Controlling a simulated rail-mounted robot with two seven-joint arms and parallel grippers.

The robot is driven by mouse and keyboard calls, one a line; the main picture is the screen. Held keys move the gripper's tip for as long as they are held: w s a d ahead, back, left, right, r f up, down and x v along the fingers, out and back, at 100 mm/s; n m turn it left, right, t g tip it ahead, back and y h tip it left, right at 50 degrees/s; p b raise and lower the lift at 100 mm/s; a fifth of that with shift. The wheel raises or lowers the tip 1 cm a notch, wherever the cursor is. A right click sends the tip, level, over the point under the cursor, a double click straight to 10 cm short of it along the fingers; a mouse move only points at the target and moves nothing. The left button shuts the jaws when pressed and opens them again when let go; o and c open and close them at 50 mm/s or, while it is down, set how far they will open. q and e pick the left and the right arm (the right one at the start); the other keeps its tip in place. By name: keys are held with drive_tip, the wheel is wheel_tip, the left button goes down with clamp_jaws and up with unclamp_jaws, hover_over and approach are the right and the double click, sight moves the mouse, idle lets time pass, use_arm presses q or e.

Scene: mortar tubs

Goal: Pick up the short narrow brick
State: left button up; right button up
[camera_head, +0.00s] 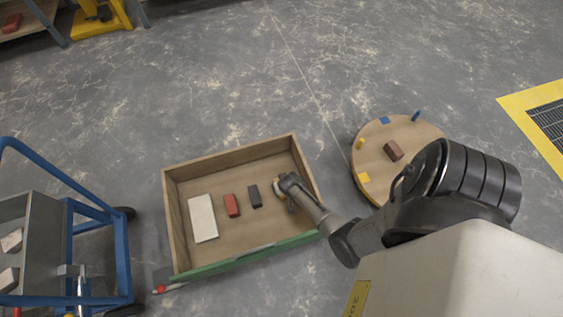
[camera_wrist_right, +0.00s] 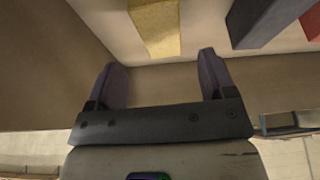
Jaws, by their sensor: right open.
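A wooden tray (camera_head: 178,222) on the floor holds a row of bricks. From left to right these are a large white slab (camera_head: 203,218), a red brick (camera_head: 231,205), a narrow dark grey brick (camera_head: 254,196) and a yellowish brick (camera_head: 278,189), which my right gripper partly hides in the head view. My right gripper (camera_wrist_right: 163,72) is open and empty inside the tray. In the right wrist view the yellowish brick (camera_wrist_right: 156,26) lies just beyond the fingertips, between their lines. The dark brick (camera_wrist_right: 262,18) and red brick (camera_wrist_right: 313,22) lie to its right. My left gripper is not in view.
The tray has raised wooden walls and a green front edge (camera_head: 245,255). A blue cart (camera_head: 122,250) stands at left. Floor behind the tray is clear.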

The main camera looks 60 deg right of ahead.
drive_tip(key=shift+b+x, duration=0.6)
drive_tip(key=shift+x, duration=0.65)
drive_tip(key=shift+w+f+b, duration=0.15)
drive_tip(key=shift+f+b, duration=0.7)
drive_tip(key=shift+b, duration=0.05)
drive_tip(key=b+x, duration=0.3)
drive_tip(key=shift+f, duration=0.25)
drive_tip(key=shift+f+b, duration=0.1)
drive_tip(key=shift+b, duration=0.25)
drive_tip(key=shift+d, duration=0.1)
drive_tip(key=shift+f, duration=0.15)
